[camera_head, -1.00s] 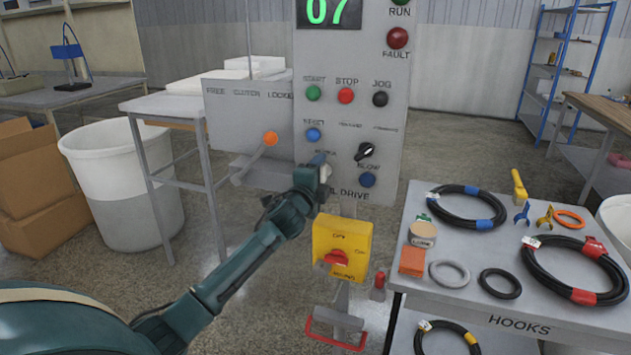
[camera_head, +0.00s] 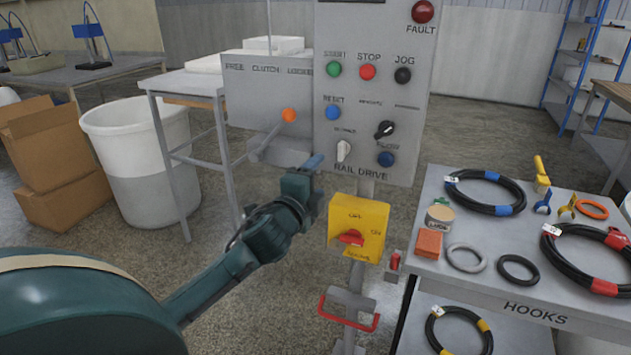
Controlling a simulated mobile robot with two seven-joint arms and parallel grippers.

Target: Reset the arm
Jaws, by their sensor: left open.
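My left arm comes in from the lower left. The panel carries a blue RESET button (camera_head: 333,112), a green START button (camera_head: 333,69), a red STOP button (camera_head: 367,72) and a black JOG button (camera_head: 402,75). My right gripper is not in view.
A yellow switch box (camera_head: 372,215) with a red knob hangs below the panel. An orange-tipped clutch lever (camera_head: 289,115) is left of it. The HOOKS cart (camera_head: 450,268) with coiled hoses stands at right. A white bin (camera_head: 125,120) and cardboard boxes (camera_head: 50,150) stand at left.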

